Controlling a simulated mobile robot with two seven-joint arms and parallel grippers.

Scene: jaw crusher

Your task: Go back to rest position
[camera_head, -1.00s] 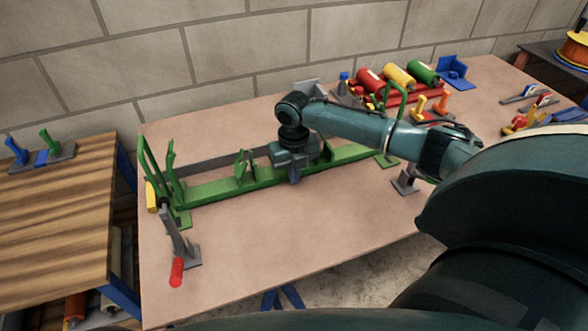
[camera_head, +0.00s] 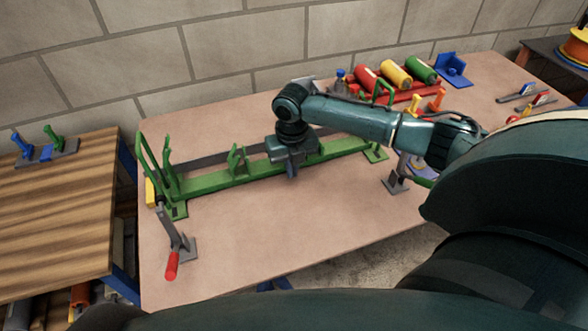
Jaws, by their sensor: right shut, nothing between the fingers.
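My right arm comes in from the right and reaches across the work table. Its gripper (camera_head: 291,168) points down over the green frame (camera_head: 215,181), in front of its right half, and is shut with nothing in it. I cannot tell whether it touches the frame. The gripper hides part of the frame behind it. My left gripper is not in view.
A lever with a red handle (camera_head: 172,265) stands at the table's front left. Red, yellow and green cylinders (camera_head: 395,74) lie at the back right beside a blue bracket (camera_head: 453,68). A wooden table (camera_head: 58,220) stands at left. The table's front middle (camera_head: 280,232) is clear.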

